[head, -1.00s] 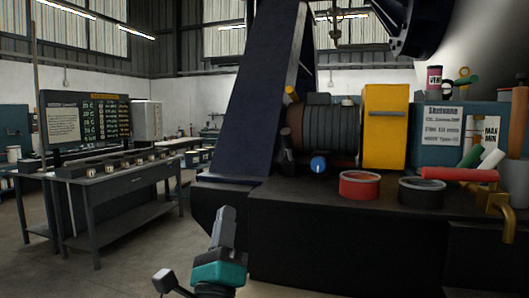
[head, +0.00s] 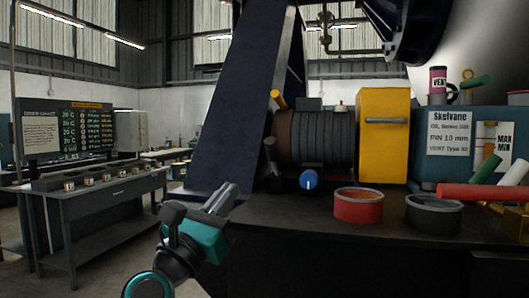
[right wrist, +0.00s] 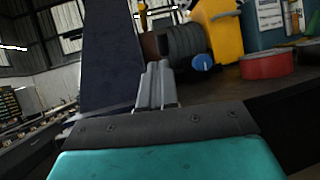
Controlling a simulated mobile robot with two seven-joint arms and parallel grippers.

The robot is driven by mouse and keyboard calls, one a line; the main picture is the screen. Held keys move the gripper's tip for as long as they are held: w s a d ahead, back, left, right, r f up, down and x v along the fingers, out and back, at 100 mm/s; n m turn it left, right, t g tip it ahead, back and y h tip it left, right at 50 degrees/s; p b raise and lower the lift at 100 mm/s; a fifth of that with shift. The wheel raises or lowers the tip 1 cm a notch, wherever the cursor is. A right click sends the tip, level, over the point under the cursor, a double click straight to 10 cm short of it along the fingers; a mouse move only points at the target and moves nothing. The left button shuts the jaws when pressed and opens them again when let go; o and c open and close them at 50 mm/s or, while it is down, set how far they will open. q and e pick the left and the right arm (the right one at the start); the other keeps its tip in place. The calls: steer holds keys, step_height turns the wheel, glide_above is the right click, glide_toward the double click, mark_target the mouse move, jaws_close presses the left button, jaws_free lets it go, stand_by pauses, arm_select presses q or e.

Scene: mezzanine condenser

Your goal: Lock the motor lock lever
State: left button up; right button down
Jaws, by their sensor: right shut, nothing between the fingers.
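The motor (head: 322,140), a dark ribbed drum with a brown end ring, sits on the dark bench beside a yellow box. At its left end a dark upright lever-like piece (head: 271,158) stands, and an orange-yellow piece (head: 278,99) pokes out above. I cannot tell for sure which is the lock lever. A blue round knob (head: 309,180) is at the motor's lower front. My right gripper (head: 226,192) is shut and empty, left of the bench's front edge and apart from the motor. In the right wrist view its closed fingers (right wrist: 155,72) point toward the motor (right wrist: 184,42). My left gripper is out of view.
A yellow box (head: 383,155), a red ring-shaped tin (head: 358,206) and a black one (head: 433,214) stand right of the motor. A red cylinder (head: 482,192) lies farther right. A dark slanted beam (head: 235,95) rises behind my gripper. A workbench (head: 100,205) stands at left.

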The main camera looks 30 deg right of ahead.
stand_by(0.3)
steer(key=shift+r, duration=0.1)
steer(key=p, duration=0.4)
glide_toward(266, 143)
steer(key=x, duration=0.6)
steer(key=shift+w+d+r, duration=0.15)
steer(key=shift+d+r, duration=0.05)
steer(key=shift+d, duration=0.15)
steer(key=shift+w+r, duration=0.1)
steer(key=shift+w, duration=0.05)
